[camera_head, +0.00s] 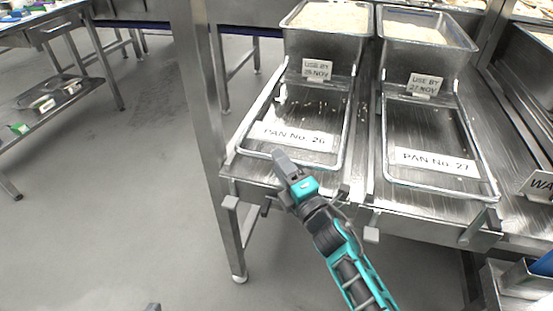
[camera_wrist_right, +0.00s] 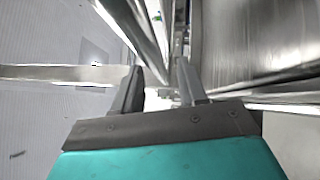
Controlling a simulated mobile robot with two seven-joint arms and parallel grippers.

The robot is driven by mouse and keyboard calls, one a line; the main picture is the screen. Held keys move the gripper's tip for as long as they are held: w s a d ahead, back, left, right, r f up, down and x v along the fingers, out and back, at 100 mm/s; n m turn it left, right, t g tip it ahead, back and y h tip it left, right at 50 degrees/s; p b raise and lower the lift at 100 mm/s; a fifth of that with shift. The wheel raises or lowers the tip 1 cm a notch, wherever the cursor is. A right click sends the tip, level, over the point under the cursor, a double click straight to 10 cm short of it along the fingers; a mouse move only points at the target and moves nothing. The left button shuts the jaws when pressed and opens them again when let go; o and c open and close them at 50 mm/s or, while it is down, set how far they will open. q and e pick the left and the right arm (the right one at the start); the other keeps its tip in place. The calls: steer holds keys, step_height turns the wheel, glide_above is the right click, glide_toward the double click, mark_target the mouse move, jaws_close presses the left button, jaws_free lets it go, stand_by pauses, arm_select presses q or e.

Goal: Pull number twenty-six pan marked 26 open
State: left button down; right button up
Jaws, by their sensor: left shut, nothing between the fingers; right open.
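The pan marked 26 is a shallow metal tray (camera_head: 340,150) with a white "PAN No. 26" label (camera_head: 293,136), on the left metal slide below a hopper (camera_head: 322,45) tagged "USE BY 26 NOV". A small grey tip at the bottom edge looks like my left gripper (camera_head: 152,307), away from the pan over the floor; the rest is out of frame.
The pan marked 27 (camera_head: 487,180) lies to the right, under a hopper tagged "27 NOV" (camera_head: 425,50). Metal brackets (camera_head: 371,234) stick out along the stand's front. A metal leg (camera_head: 205,95) stands to the left. The floor (camera_head: 110,190) on the left is clear.

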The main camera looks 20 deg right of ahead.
steer(key=shift+x, duration=1.35)
jaws_close()
